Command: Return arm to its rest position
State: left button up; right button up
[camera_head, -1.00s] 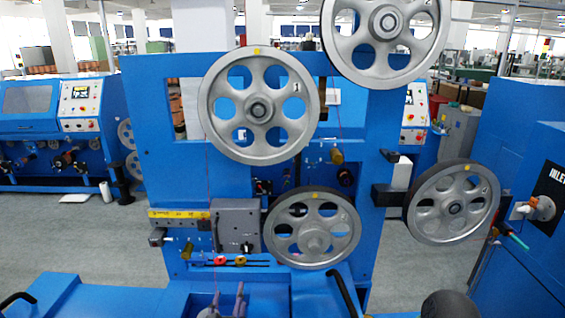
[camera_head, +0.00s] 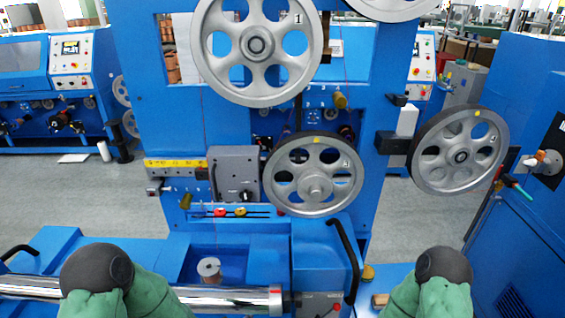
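Neither of my grippers is in view. Two rounded dark-grey and green links of my arms show at the bottom edge, one left of centre and one right. The blue pulley machine (camera_head: 145,110) stands ahead. It carries a large grey spoked pulley (camera_head: 256,45) marked 1 at the top, a lower middle pulley (camera_head: 314,175), and a right pulley (camera_head: 460,157) beside a black bracket (camera_head: 393,142). A fourth pulley (camera_head: 395,6) is mostly cut off by the top edge. A thin reddish line runs down past the grey box (camera_head: 234,174).
A polished cylinder (camera_head: 225,297) lies along the front left, with a small grey spool (camera_head: 209,268) behind it. A black curved handle (camera_head: 345,258) stands at front centre. A blue cabinet (camera_head: 530,130) stands at right. Grey floor (camera_head: 50,200) is clear at left.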

pick_arm(q)
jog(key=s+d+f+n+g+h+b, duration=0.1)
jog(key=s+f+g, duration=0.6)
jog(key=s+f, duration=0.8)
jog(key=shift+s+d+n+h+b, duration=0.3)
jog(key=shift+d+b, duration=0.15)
jog(key=shift+b, duration=0.75)
